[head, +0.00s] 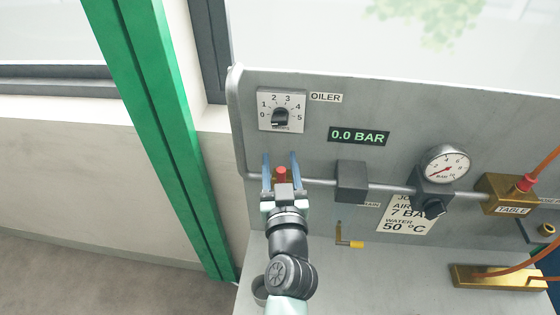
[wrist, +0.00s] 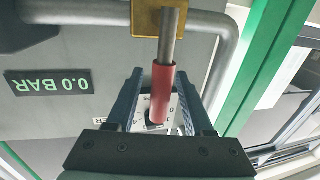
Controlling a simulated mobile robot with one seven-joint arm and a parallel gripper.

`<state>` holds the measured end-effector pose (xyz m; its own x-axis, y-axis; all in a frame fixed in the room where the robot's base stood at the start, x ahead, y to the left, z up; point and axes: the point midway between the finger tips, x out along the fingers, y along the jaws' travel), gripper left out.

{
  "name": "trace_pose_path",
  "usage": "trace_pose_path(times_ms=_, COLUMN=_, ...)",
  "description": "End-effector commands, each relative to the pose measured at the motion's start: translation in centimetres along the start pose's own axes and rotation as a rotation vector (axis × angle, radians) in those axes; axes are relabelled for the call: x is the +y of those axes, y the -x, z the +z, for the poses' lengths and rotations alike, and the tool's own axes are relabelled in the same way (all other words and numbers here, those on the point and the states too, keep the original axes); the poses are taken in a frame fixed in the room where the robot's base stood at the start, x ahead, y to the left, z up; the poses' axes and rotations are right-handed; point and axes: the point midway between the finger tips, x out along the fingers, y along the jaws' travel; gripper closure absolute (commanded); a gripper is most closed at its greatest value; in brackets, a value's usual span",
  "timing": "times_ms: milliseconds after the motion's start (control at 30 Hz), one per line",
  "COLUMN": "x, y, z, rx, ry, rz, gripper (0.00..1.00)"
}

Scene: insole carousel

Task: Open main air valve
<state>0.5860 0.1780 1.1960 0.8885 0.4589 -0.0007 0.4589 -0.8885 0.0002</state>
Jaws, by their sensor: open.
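A valve lever with a red sleeve (wrist: 162,92) on a metal rod shows in the wrist view. The rod runs from a brass valve body (wrist: 150,20) on the grey pipe. In the head view only a red part of the lever (head: 281,176) shows, and the valve body is hidden behind my gripper. My gripper (head: 281,158) is open, with its blue fingers on either side of the red sleeve. Whether either finger touches the sleeve, I cannot tell. The pressure display (head: 359,136) reads 0.0 BAR.
The oiler dial (head: 281,112) is just above my gripper. Along the pipe to the right are a grey block (head: 351,181), a round gauge (head: 446,164) and a brass TABLE valve (head: 508,196). A yellow-tipped lever (head: 350,241) hangs lower. A green post (head: 160,130) stands at left.

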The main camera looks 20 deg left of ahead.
Motion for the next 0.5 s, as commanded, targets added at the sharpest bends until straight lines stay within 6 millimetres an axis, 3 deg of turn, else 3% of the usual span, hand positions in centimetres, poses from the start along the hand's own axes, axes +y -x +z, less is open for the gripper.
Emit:
trace_pose_path(times_ms=100, x=0.0, y=0.01, z=0.0, rx=0.0, ry=0.0, rz=0.0, gripper=0.48)
trace_pose_path(times_ms=400, x=0.01, y=0.04, z=-0.01, rx=0.0, ry=0.0, rz=0.0, gripper=1.0)
trace_pose_path(times_ms=500, x=0.01, y=0.04, z=-0.01, rx=0.0, ry=0.0, rz=0.0, gripper=1.0)
